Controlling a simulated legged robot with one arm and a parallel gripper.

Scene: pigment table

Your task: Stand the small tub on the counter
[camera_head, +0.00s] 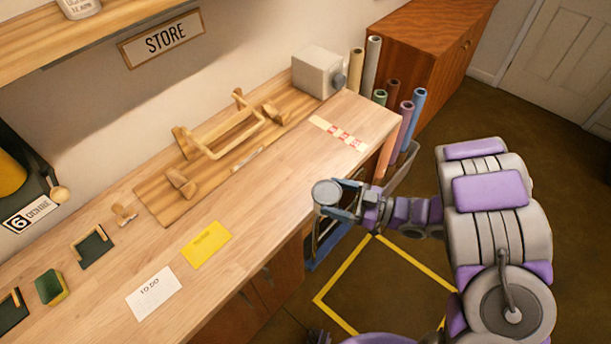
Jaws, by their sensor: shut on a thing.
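My gripper (341,203) is shut on the small tub (326,191), a short round pot with a pale grey top. The tub looks roughly upright and appears to be just off the front edge of the wooden counter (285,183). I cannot tell its exact height against the counter top. My gripper's fingers and wrist hide part of the tub's side.
A wooden rack (222,132) and a grey box (318,72) stand along the counter's back. Yellow (206,244) and white (154,293) cards lie at the front left, near a green sponge (51,287). Bare counter lies between the rack and front edge.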

